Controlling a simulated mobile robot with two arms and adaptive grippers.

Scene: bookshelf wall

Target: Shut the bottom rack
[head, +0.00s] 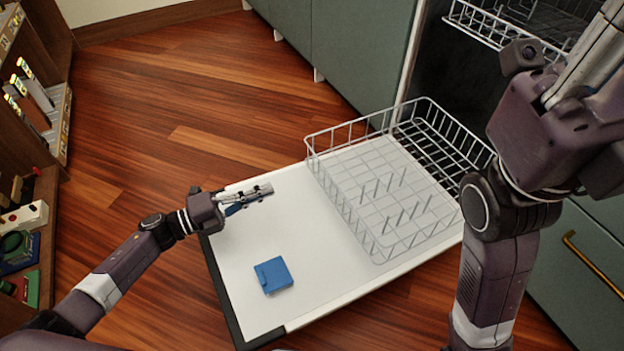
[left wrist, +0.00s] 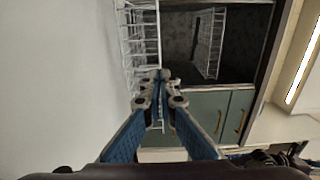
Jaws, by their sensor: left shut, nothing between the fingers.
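The bottom rack (head: 375,240) is a pale wire basket, pulled out over the lowered white door (head: 320,285) of the dishwasher. It looks empty, and its rear part lies toward the dark opening. My left gripper (head: 268,190) is above the door, in front of the rack and apart from it. Its fingers are together and empty. In the left wrist view the fingertips (left wrist: 160,78) meet, with the wire rack (left wrist: 140,40) beyond them. My right arm comes in at the right and partly covers the rack's right side; its gripper is out of view.
A blue block-like item (head: 273,275) lies on the door, clear of the rack. An upper wire rack (head: 490,25) sticks out of the opening above. Green cabinets (head: 365,50) flank it. A bookshelf (head: 45,130) stands at the left; wood floor between is free.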

